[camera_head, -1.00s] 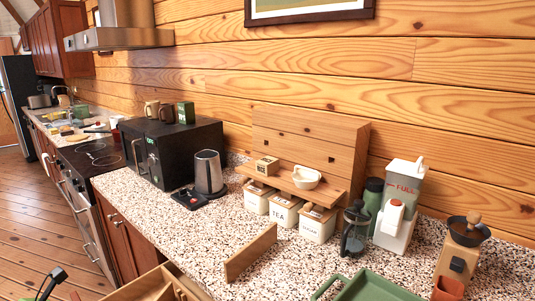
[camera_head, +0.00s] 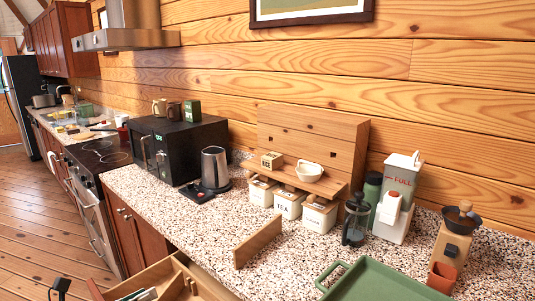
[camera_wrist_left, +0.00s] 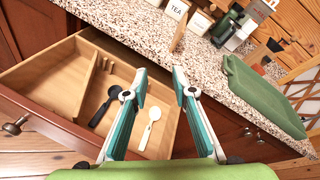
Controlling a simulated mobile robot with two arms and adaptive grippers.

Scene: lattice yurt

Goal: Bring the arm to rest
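My left gripper (camera_wrist_left: 156,85) is open in its wrist view, its two teal fingers apart with nothing between them. It is over the open wooden drawer (camera_wrist_left: 45,75). In the head view, only a small part of what looks like this gripper (camera_head: 140,294) shows at the bottom edge, above the drawer (camera_head: 160,272). Most of the left arm is out of frame. My right gripper shows in neither view.
A black spoon (camera_wrist_left: 104,107) and a white spoon (camera_wrist_left: 151,124) lie in the drawer. On the counter (camera_head: 200,225) are a green tray (camera_head: 375,282), an upright wooden board (camera_head: 258,243), canisters (camera_head: 288,204), a kettle (camera_head: 214,168) and a coffee grinder (camera_head: 452,245). Floor at left is clear.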

